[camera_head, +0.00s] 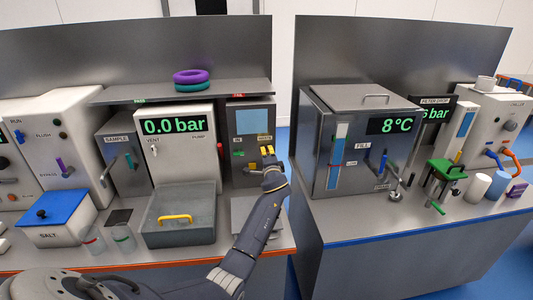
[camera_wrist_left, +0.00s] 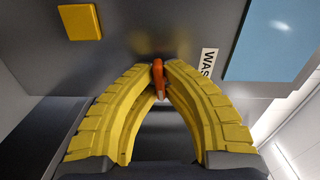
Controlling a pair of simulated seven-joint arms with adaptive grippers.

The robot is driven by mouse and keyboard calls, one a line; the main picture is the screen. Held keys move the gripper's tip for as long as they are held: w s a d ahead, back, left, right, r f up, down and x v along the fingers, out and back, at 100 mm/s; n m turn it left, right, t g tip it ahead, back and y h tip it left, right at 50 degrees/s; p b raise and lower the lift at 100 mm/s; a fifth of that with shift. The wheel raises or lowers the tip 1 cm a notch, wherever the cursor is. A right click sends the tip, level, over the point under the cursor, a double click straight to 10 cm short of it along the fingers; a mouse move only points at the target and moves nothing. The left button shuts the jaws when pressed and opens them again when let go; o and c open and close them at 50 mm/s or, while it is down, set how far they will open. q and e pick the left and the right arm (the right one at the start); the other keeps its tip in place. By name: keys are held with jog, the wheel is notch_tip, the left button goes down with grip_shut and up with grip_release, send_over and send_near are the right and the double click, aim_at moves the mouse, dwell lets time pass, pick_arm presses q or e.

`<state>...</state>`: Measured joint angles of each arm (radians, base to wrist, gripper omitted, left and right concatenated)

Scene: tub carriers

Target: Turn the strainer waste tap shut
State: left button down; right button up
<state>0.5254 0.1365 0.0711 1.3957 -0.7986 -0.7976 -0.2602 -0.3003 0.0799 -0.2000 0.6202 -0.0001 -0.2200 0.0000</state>
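The strainer unit (camera_head: 243,118) is the dark grey cabinet with a blue-grey panel, at the right end of the left bench in the head view. Its label reads WASTE, partly cut off in the left wrist view (camera_wrist_left: 207,62). The waste tap (camera_wrist_left: 159,78) has a small orange-red lever. My left gripper (camera_head: 267,151) is at the cabinet's front, under the WASTE label. In the left wrist view, its yellow fingertips (camera_wrist_left: 160,70) close in on both sides of the lever and appear to touch it. In the head view the gripper hides the tap. My right gripper is out of view.
A green-marked tap (camera_head: 238,153) sits left of my gripper. A yellow square (camera_wrist_left: 80,22) is on the cabinet front. A steel basin (camera_head: 180,232) with a yellow handle stands to the left. A gap separates this bench from the right bench (camera_head: 400,235).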

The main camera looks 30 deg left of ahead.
pick_arm(q)
jog(key=shift+m, duration=0.6)
jog(key=c, duration=1.5)
grip_release()
jog(key=shift+s+d, duration=0.1)
jog(key=v, duration=1.1)
jog(key=shift+s+d, duration=0.25)
jog(key=shift+s, duration=0.05)
